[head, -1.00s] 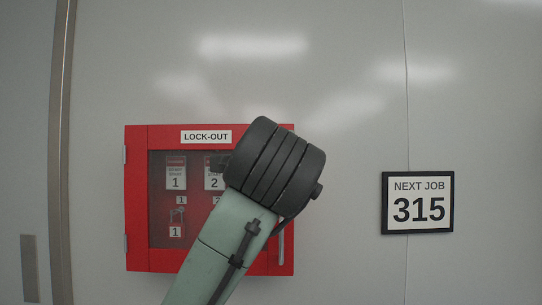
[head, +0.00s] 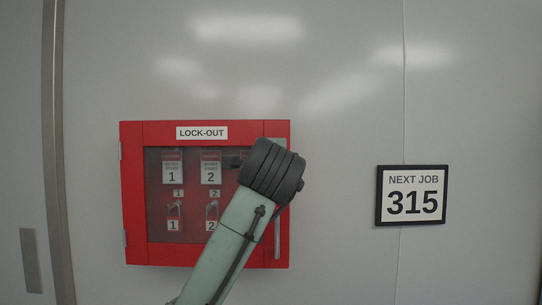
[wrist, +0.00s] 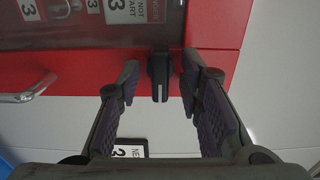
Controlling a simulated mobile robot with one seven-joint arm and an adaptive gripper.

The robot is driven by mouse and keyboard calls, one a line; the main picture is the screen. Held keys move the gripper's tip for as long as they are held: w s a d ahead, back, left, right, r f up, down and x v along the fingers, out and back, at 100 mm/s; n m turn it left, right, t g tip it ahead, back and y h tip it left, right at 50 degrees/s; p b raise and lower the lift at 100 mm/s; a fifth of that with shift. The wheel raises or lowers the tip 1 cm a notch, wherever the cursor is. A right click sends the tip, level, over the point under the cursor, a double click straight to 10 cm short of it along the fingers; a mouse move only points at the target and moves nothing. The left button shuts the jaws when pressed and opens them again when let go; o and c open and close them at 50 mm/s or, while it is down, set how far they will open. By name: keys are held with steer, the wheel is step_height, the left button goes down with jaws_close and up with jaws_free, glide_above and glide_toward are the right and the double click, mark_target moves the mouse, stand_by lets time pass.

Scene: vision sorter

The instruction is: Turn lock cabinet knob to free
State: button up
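The red lock cabinet (head: 133,200) with a "LOCK-OUT" label and dark window hangs on the wall in the head view. Its red frame (wrist: 215,70) also fills much of the top of the wrist view. The black knob (wrist: 160,72) sits on this frame, with a white mark on its grip bar pointing down in the wrist view. My gripper (wrist: 161,80) is open, with one finger on each side of the knob and a visible gap on both sides. In the head view my arm hides the knob and my gripper.
Numbered tags and padlocks (head: 173,209) hang behind the window. A metal bar handle (head: 277,240) is on the cabinet's right side; it also shows in the wrist view (wrist: 28,93). A "NEXT JOB 315" sign (head: 412,195) hangs to the right. The wall between is bare.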

steer(key=shift+c, duration=0.5)
jaws_close()
steer(key=shift+n, duration=0.3)
steer(key=shift+n+b, duration=1.3)
steer(key=shift+n, duration=7.4)
